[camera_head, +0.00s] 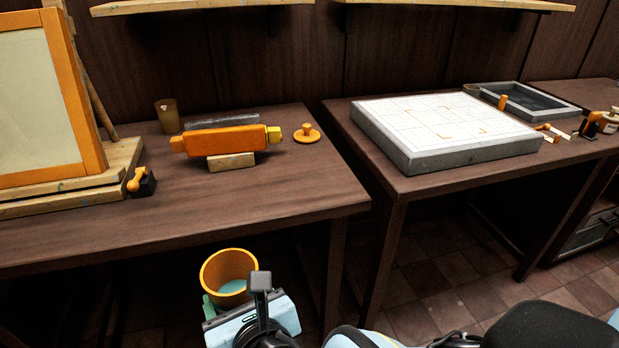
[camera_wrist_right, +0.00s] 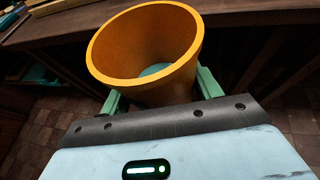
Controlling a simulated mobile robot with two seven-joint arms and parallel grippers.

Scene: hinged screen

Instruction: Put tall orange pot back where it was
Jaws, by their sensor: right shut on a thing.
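The tall orange pot (camera_head: 229,268) is held in front of the left table, below the level of its top. Its open mouth faces up, and its inside bottom looks teal. My right gripper (camera_head: 232,298) is shut on the pot. In the right wrist view, the green fingers of my right gripper (camera_wrist_right: 157,100) sit on both sides of the orange pot (camera_wrist_right: 146,54). The pot's lower part is hidden by my gripper. My left gripper does not show.
The left table (camera_head: 310,190) carries a framed screen (camera_head: 45,100), an orange roller (camera_head: 226,140), a brown cup (camera_head: 167,115) and an orange knobbed lid (camera_head: 306,134). The right table (camera_head: 372,176) holds a gridded slab (camera_head: 440,130) and a grey tray (camera_head: 520,98). Shelves (camera_head: 200,5) hang above.

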